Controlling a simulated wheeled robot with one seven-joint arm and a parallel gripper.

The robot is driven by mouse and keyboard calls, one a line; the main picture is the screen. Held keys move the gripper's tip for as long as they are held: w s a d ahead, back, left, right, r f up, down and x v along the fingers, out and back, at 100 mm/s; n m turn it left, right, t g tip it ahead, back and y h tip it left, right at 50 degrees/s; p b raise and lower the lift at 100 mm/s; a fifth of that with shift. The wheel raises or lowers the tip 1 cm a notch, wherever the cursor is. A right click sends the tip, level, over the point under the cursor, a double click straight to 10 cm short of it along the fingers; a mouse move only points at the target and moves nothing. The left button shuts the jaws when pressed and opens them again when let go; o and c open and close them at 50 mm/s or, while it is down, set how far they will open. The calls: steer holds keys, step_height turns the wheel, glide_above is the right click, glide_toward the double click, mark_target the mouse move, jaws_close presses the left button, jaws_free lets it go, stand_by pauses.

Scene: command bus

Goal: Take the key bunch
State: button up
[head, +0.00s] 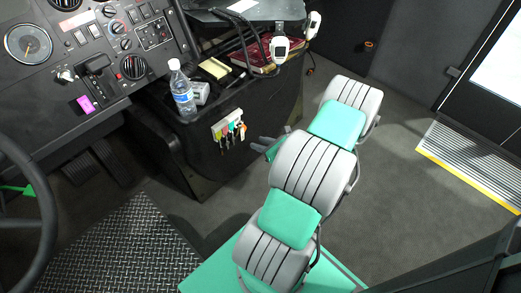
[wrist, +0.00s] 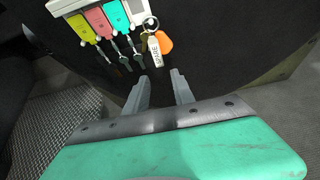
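A white key rack (wrist: 88,4) hangs on the black side of the console. Keys with yellow (wrist: 101,22), pink (wrist: 80,27) and teal (wrist: 116,17) tags hang from it. At its right end hangs a bunch (wrist: 155,45) with a brass key, a white "SPARE" label and an orange fob. In the head view the rack (head: 227,124) and its keys are small, left of my gripper (head: 264,145). In the wrist view my gripper (wrist: 162,85) is open and empty. Its fingertips point toward the console, a little below the bunch and apart from it.
A water bottle (head: 183,92), a yellow pad (head: 214,68) and a dark red book (head: 253,50) are on the console above the rack. The steering wheel (head: 42,215) and dashboard are at the left. The floor (head: 400,190) at the right is clear.

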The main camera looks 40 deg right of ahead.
mark_target(243, 138)
steer(key=b+x, duration=0.3)
steer(key=x, duration=0.3)
steer(key=shift+w+a+f, duration=0.1)
steer(key=shift+w+f, duration=0.05)
steer(key=shift+w, duration=0.15)
steer(key=shift+b+x, duration=0.55)
steer(key=shift+x, duration=0.45)
jaws_close()
steer(key=shift+r+p, duration=0.4)
steer(key=shift+s, duration=1.1)
